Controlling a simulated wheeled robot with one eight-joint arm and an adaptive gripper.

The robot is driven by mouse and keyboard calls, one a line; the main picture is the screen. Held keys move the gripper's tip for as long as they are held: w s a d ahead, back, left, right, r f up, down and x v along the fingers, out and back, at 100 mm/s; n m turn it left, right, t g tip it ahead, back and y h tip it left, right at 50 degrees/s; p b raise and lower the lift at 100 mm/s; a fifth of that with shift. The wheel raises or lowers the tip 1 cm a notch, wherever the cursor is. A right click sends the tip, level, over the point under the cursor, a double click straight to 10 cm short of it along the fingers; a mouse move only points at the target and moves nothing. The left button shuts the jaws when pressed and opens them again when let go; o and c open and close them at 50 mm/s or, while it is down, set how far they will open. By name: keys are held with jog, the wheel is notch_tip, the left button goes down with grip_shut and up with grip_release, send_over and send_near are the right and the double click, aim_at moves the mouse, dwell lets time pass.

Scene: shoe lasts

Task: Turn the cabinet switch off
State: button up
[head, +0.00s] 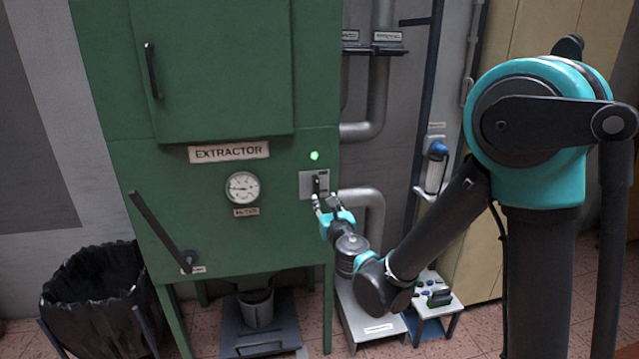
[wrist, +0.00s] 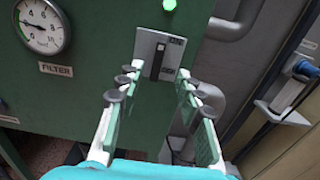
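The green extractor cabinet (head: 220,145) stands at the left and middle of the head view. Its switch is a grey plate (head: 306,184) with a dark upright lever (head: 315,184), below a lit green lamp (head: 314,156). My gripper (head: 325,203) is just below and in front of the switch. In the wrist view my gripper (wrist: 155,85) is open, its fingers apart and nothing between them; whether it touches the plate I cannot tell.
A gauge (head: 242,188) and a long black handle (head: 160,230) are on the cabinet front. Grey pipes (head: 366,205) run close at the right of the switch. A black-lined bin (head: 95,295) stands at lower left, and a white bench (head: 365,310) stands below my arm.

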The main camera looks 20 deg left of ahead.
aim_at(317, 184)
jog(key=x, duration=1.3)
grip_shut()
